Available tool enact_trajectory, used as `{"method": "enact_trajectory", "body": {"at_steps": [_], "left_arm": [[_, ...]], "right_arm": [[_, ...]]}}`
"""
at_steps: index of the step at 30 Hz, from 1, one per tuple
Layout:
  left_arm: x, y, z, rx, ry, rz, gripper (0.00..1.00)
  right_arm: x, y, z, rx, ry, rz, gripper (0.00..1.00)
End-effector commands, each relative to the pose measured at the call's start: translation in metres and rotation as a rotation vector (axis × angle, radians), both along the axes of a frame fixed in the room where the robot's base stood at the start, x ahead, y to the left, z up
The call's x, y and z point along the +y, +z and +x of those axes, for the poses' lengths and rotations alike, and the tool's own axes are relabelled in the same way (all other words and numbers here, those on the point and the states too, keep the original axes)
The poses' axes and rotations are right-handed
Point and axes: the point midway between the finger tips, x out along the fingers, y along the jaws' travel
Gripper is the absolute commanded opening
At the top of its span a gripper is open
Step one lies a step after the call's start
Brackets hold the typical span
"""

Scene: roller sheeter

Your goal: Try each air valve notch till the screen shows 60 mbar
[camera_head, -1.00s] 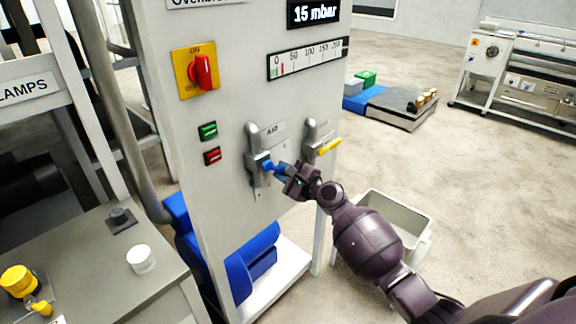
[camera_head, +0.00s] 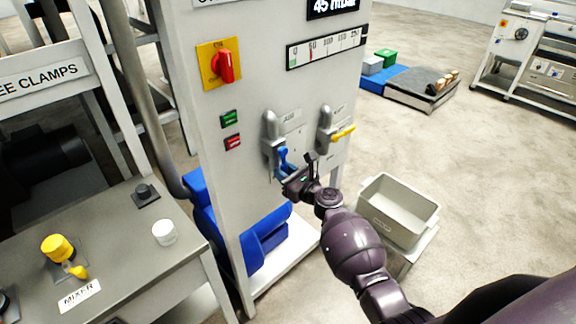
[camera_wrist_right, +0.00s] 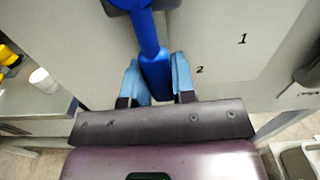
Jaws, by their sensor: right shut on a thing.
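The screen (camera_head: 334,6) at the top of the panel is partly cut off and reads what looks like 45 mbar. The air valve (camera_head: 270,130) is a grey fitting with a blue handle (camera_head: 283,158) that points downward. My right gripper (camera_head: 285,176) is shut on the handle's lower end. In the right wrist view the handle (camera_wrist_right: 151,45) runs down between the pale blue fingers of the gripper (camera_wrist_right: 157,78). Notch marks 1 and 2 show on the plate (camera_wrist_right: 215,45), with the handle left of the 2. My left gripper is not in view.
A second valve with a yellow handle (camera_head: 343,132) sits right of the air valve. A red rotary switch (camera_head: 223,66), green and red buttons and a scale (camera_head: 327,47) are on the panel.

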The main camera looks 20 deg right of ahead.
Motion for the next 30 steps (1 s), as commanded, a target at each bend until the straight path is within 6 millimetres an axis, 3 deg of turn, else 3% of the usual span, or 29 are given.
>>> {"method": "enact_trajectory", "body": {"at_steps": [21, 22, 26, 30], "left_arm": [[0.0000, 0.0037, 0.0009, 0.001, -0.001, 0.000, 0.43], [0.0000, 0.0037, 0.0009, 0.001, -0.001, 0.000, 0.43], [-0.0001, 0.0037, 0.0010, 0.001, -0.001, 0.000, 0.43], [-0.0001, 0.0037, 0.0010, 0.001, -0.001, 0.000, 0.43]], "right_arm": [[0.0064, -0.0008, -0.0023, 0.027, 0.002, 0.075, 0.00], [0.0064, -0.0008, -0.0022, 0.027, 0.002, 0.075, 0.29], [0.0060, -0.0006, -0.0022, 0.026, 0.001, 0.072, 0.49], [0.0055, -0.0003, -0.0020, 0.025, 0.001, 0.070, 0.50]]}}
